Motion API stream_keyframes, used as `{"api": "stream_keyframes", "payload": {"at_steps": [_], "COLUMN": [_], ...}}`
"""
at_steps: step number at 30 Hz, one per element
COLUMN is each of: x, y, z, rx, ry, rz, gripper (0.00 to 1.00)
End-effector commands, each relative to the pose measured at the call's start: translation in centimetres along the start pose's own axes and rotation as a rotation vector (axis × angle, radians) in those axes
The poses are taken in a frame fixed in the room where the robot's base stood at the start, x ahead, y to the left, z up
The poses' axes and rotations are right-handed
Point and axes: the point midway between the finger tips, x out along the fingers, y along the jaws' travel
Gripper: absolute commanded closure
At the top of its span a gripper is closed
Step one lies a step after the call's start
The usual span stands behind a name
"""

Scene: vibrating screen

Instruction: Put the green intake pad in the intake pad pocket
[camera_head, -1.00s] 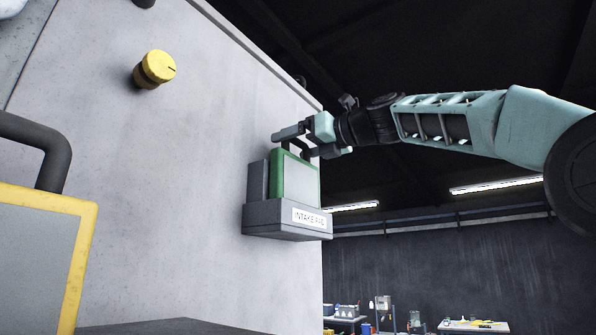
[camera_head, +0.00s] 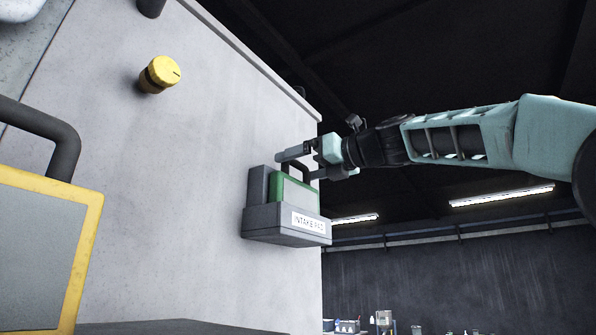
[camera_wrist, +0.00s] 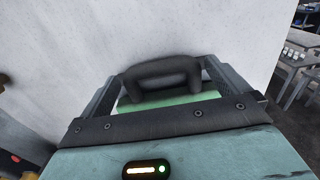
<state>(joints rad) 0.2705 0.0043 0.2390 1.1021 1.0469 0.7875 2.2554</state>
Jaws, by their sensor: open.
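The green intake pad (camera_head: 297,196) has a green frame, a grey face and a dark handle on top. It sits upright and low inside the grey intake pad pocket (camera_head: 262,219), a wall-mounted holder labelled "INTAKE PAD". Only the pad's upper part shows above the pocket's front. My gripper (camera_head: 299,163) is open at the pad's handle, just above the pocket.
The pocket is fixed to a large pale grey machine wall (camera_head: 190,190). A yellow knob (camera_head: 160,74) sticks out at the upper left. A yellow-framed panel with a dark handle (camera_head: 90,240) stands at the left. Workbenches are far off at the lower right.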

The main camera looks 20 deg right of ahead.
Motion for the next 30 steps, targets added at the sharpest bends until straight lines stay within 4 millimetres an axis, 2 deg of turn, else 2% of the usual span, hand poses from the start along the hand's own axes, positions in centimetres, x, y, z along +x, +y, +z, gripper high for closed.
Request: {"api": "stream_keyframes", "payload": {"at_steps": [9,15,21,30], "x": [-6.7,-9.4,-10.3,-10.3], "y": [-0.1,0.0,0.0,0.0], "z": [-0.4,-0.2,-0.1,0.0], "rx": [-0.002,-0.001,0.000,0.000], "ry": [-0.002,-0.001,-0.001,0.000], "rz": [-0.005,-0.003,-0.001,-0.001], "gripper": [0.00,0.00,0.00,0.00]}}
